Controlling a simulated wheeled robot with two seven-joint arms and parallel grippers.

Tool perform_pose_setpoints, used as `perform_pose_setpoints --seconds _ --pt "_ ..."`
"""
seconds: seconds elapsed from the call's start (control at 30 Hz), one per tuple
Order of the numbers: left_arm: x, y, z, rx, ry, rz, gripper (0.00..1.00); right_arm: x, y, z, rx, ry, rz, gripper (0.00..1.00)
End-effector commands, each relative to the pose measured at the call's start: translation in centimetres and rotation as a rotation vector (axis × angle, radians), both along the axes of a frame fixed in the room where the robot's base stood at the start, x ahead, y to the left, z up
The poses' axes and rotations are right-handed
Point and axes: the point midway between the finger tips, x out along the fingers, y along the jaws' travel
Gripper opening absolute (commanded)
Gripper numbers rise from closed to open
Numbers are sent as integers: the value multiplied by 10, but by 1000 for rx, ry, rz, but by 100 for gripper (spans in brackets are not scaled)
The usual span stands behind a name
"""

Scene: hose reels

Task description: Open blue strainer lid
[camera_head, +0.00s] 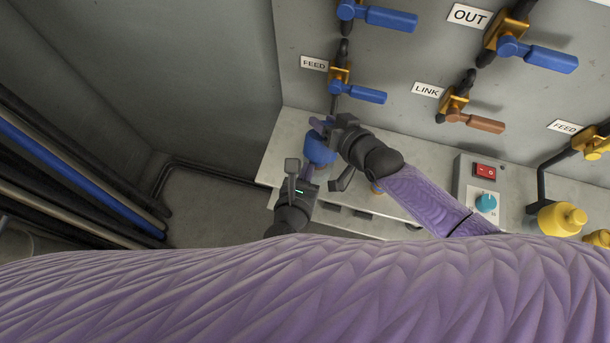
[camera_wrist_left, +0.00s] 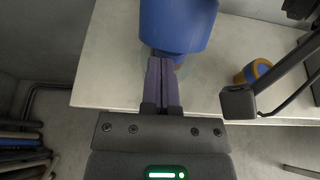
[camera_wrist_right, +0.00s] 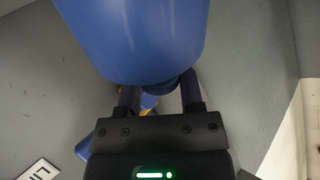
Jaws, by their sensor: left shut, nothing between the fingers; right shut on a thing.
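The blue strainer (camera_head: 319,151) is a rounded blue cylinder above the pale bench, partly hidden by my grippers in the head view. My right gripper (camera_head: 324,129) is shut on it from above. In the right wrist view the blue body (camera_wrist_right: 140,35) fills the top, with a darker narrow part between the fingers (camera_wrist_right: 160,97). My left gripper (camera_head: 308,170) is below it, fingers shut together and empty. In the left wrist view these purple fingers (camera_wrist_left: 162,75) point at the lower end of the blue cylinder (camera_wrist_left: 178,22); I cannot tell whether they touch. The seam between lid and body is not clear.
The bench (camera_head: 283,140) has free surface around the strainer. A small yellow-and-blue part (camera_wrist_left: 252,71) stands on it. Blue-handled valves (camera_head: 360,93) and an orange-handled valve (camera_head: 475,122) are on the wall behind. A switch box (camera_head: 480,185) and yellow fitting (camera_head: 562,219) stand right.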

Motion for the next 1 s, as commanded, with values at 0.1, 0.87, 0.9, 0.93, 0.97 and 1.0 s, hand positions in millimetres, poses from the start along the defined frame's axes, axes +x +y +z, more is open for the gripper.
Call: perform_pose_setpoints --seconds 0.1,0.87,0.9,0.93,0.97,1.0 --pt "0 0 0 0 0 0 0 -1 0 -2 -3 5 0 0" --pt "9 -3 14 -3 -8 2 0 -1 0 -1 -2 4 2 83" --pt "9 -3 14 -3 -8 2 0 -1 0 -1 -2 4 2 83" --pt "9 -3 14 -3 -6 1 0 -1 0 -1 -1 3 2 83" --pt "9 -3 13 -2 -6 1 0 -1 0 -1 -1 3 2 83" --pt "9 -3 13 -2 -5 1 0 -1 0 -1 -1 3 1 83"
